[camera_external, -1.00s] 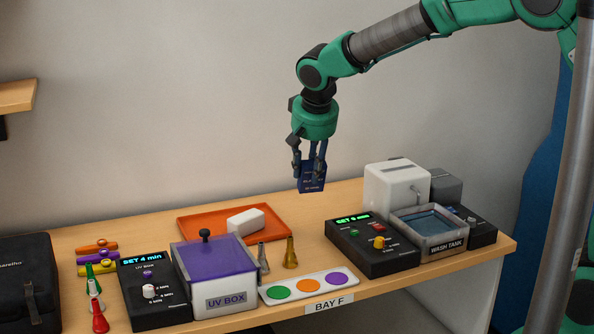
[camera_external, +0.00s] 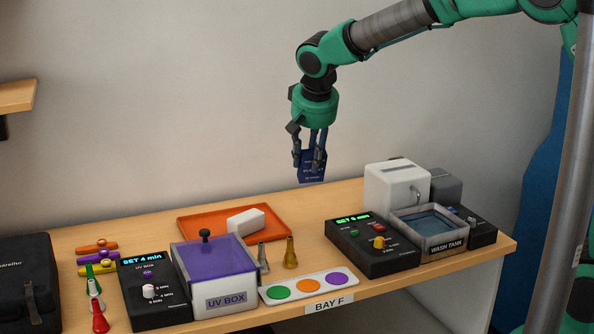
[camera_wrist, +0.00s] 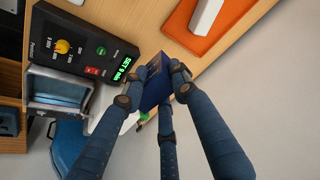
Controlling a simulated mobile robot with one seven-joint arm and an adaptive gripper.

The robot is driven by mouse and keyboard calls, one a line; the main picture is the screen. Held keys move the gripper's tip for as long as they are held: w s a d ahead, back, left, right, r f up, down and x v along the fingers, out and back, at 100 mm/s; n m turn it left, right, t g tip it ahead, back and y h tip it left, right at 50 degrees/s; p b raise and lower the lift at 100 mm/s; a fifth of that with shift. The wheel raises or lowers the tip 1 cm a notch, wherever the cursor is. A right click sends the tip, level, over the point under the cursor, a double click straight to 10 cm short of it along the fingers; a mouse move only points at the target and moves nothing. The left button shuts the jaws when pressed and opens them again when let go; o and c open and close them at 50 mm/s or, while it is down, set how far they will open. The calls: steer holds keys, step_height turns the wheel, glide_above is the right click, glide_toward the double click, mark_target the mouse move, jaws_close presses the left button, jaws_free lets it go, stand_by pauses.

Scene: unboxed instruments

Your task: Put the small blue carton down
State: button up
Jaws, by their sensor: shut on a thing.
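The small blue carton (camera_external: 312,167) is held in my gripper (camera_external: 311,160), high above the back of the bench (camera_external: 330,203). My gripper's fingers are closed around the carton's sides and partly cover it. In the wrist view the dark blue carton (camera_wrist: 153,88) sits between the fingertips of my gripper (camera_wrist: 155,90). Nothing touches the carton from below.
An orange tray (camera_external: 190,224) with a white block (camera_external: 246,220) lies at the back left. A UV box (camera_external: 213,277), two nozzles (camera_external: 290,254), a colour-dot strip (camera_external: 309,287), a control box (camera_external: 372,245) and a wash tank (camera_external: 430,232) stand around. Bare bench shows between tray and control box.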

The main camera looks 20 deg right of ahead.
steer(key=shift+w+d, duration=0.1)
steer(key=shift+w, duration=0.1)
steer(key=w+d+f+g+p, duration=0.1)
steer(key=w+d+f+p, duration=0.1)
steer(key=w, duration=0.2)
steer(key=w+d+f+n+g+p, duration=0.1)
steer(key=w+d+f+g+p, duration=0.1)
steer(key=w, duration=0.3)
steer(key=w+d+f+g+p, duration=0.1)
steer(key=w+d+f+p, duration=0.1)
steer(key=w+f+p, duration=0.1)
steer(key=shift+w+d+f+n+y, duration=0.3)
steer(key=shift+w+f+n, duration=0.1)
steer(key=shift+w, duration=0.45)
stand_by(0.4)
step_height(320, 180, down, 6)
stand_by(0.5)
steer(key=shift+f, duration=0.15)
steer(key=shift+f+b, duration=0.4)
steer(key=shift+f, duration=1.4)
steer(key=shift+f, duration=0.15)
